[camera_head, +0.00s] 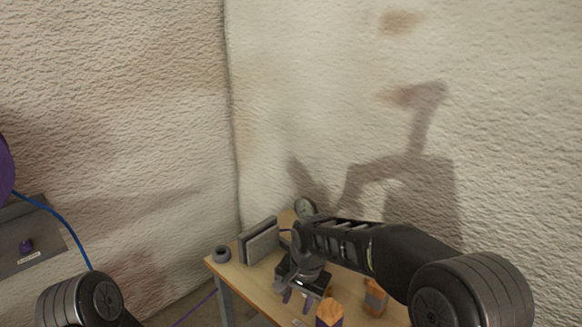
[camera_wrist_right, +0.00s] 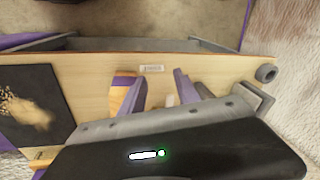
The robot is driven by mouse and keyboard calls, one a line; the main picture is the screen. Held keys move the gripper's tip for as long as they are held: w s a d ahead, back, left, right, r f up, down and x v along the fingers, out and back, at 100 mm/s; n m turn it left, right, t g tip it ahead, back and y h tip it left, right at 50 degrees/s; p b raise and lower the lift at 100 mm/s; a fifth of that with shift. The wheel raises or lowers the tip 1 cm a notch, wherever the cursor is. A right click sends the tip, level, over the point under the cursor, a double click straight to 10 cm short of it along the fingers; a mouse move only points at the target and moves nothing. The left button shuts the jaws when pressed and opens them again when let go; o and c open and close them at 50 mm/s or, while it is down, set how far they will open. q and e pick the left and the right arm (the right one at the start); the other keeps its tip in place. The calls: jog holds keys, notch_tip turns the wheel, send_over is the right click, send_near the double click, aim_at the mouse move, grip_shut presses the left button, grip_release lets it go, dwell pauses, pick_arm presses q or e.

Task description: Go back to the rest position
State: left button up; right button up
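My right gripper (camera_head: 297,300) hangs over the wooden table (camera_head: 236,278), its purple fingers pointing down. In the right wrist view the two purple fingers (camera_wrist_right: 160,85) are spread apart with bare tabletop and a small pale piece showing between them, so the gripper is open and appears empty. My left gripper is not in view; only part of my left arm shows at the lower left of the head view.
Two wood-and-purple blocks (camera_head: 329,314) (camera_head: 375,297) stand right of the gripper. A grey slab-like block (camera_head: 258,242) and a grey ring (camera_head: 221,254) sit at the table's left end. A dark patterned panel (camera_wrist_right: 30,105) shows in the wrist view. Walls stand close behind.

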jog(key=s+a+f+n+t+y+p, duration=0.1)
jog(key=s+f+n, duration=0.25)
jog(key=f, duration=0.35)
jog(key=s+f+n+y+p, duration=0.1)
jog(key=s+f+n+p, duration=0.1)
jog(key=s+f, duration=0.3)
pick_arm(q)
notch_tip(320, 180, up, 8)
jog(key=p, duration=0.4)
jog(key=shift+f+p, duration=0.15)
jog(key=shift+p, duration=0.2)
pick_arm(e)
jog(key=s+d+f+m+g, duration=0.1)
jog(key=s+d+f, duration=0.2)
jog(key=s, duration=0.7)
jog(key=s+d+f+m+g+y, duration=0.1)
jog(key=s+d+f, duration=0.2)
jog(key=s, duration=0.8)
jog(key=shift+d+f, duration=0.4)
jog(key=shift+f, duration=0.2)
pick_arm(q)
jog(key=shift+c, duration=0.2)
